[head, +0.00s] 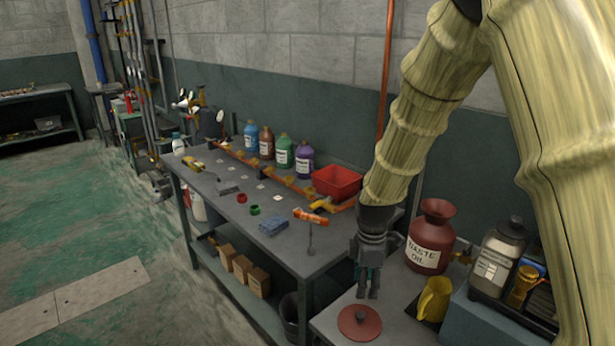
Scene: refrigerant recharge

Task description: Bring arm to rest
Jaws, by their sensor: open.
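My arm, in a yellowish ribbed sleeve, comes down from the upper right of the head view. My gripper (368,288) points downward, open and empty, with its fingers a short way apart. In the picture it hangs just above and behind a round red-brown lid with a small knob (360,322), which lies on the near bench. A red-brown can labelled "WASTE OIL" (430,237) stands to the right of the gripper. I cannot tell the exact height of the gripper above the bench.
A yellow jug (433,299) and a clear labelled jar (497,255) stand at right. Open floor (70,220) lies left.

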